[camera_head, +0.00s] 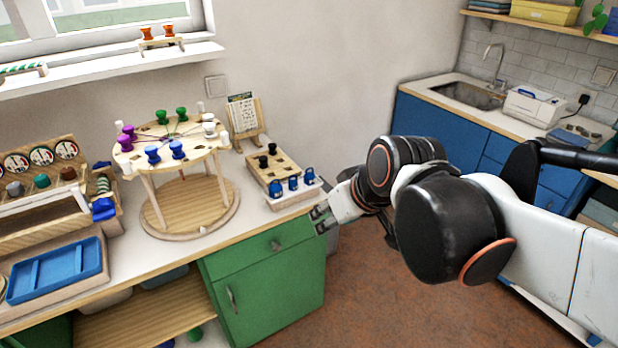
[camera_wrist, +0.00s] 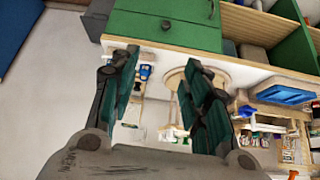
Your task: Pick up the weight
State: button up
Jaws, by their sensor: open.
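My gripper (camera_head: 320,219) is open and empty, just beyond the counter's right front edge, apart from the weights. In the wrist view my gripper (camera_wrist: 160,62) has both fingers spread, with a blue weight (camera_wrist: 145,72) showing small and distant between them.
A round wooden stand (camera_head: 185,223) with coloured knobs is left of the weights. A blue tray (camera_head: 55,272) and a rack with dials (camera_head: 40,155) are farther left. A green cabinet (camera_head: 268,280) is below the counter. Open floor (camera_head: 400,300) lies at its right.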

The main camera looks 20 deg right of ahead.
jog(key=w+d+f+n+t+y+b, duration=0.1)
jog(key=w+f+y, duration=0.15)
jog(key=w, duration=0.85)
jog(key=w+f+n+t+y, duration=0.2)
jog(key=w+f, duration=0.2)
jog(key=w, duration=0.6)
jog(key=t+y, duration=0.2)
jog(key=t, duration=0.4)
send_near(311, 176)
jog(key=shift+m, duration=0.3)
jog(key=x, duration=0.2)
jog(key=r+x, duration=0.1)
jog(key=x, duration=0.2)
jog(key=shift+w+r, duration=0.1)
jog(key=shift+r, duration=0.05)
jog(key=b+x, duration=0.2)
jog(key=x, duration=0.3)
jog(key=shift+f, duration=0.2)
jog(key=shift+w+a+r, duration=0.15)
jog(key=shift+w+a, duration=0.05)
jog(key=shift+w, duration=0.25)
grip_shut()
